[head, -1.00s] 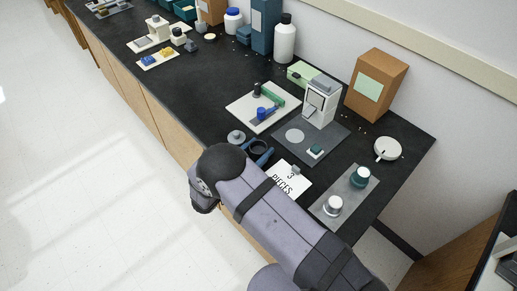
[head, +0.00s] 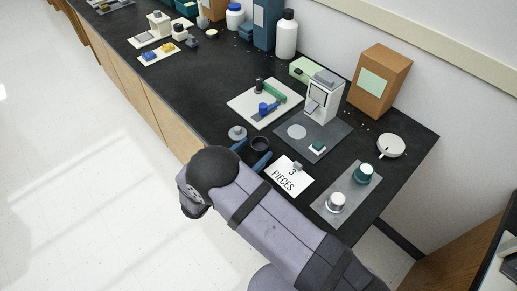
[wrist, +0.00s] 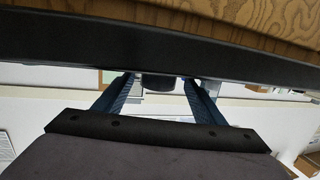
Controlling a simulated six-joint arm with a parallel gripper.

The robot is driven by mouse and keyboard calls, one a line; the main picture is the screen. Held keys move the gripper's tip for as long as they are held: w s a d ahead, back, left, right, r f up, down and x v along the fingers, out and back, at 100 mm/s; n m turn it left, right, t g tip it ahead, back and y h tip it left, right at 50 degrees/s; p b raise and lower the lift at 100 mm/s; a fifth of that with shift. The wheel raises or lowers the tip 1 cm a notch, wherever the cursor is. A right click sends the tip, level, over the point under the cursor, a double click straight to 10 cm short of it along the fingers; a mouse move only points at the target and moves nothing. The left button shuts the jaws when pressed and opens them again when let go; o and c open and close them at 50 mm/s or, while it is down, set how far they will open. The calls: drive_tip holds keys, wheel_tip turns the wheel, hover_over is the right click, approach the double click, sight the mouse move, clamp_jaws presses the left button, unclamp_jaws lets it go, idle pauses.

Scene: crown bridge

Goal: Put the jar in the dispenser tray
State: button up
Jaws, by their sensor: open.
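A dark, round, open-topped jar (head: 261,144) stands on the black bench near its front edge. It also shows in the wrist view (wrist: 158,84), between the far ends of the fingers. My gripper (head: 251,153) is open, its blue fingers pointing at the jar; in the wrist view the fingers (wrist: 157,84) are spread with the jar apart from both. Whether the tips reach past its sides I cannot tell. The white dispenser (head: 324,98) stands behind and right, on a flat grey tray (head: 318,154) with a pale disc (head: 297,132).
A grey lid-like disc (head: 237,132) lies left of the jar. A grey mat (head: 348,190) holds two capped jars. A white board (head: 244,104) with small parts lies behind. A brown box (head: 381,82) stands at back right.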

sight(253, 149)
drive_tip(key=shift+o, duration=0.4)
drive_tip(key=shift+b+v, duration=0.4)
drive_tip(key=shift+v, duration=1.5)
drive_tip(key=shift+w+a+r, duration=0.1)
drive_tip(key=shift+w, duration=0.1)
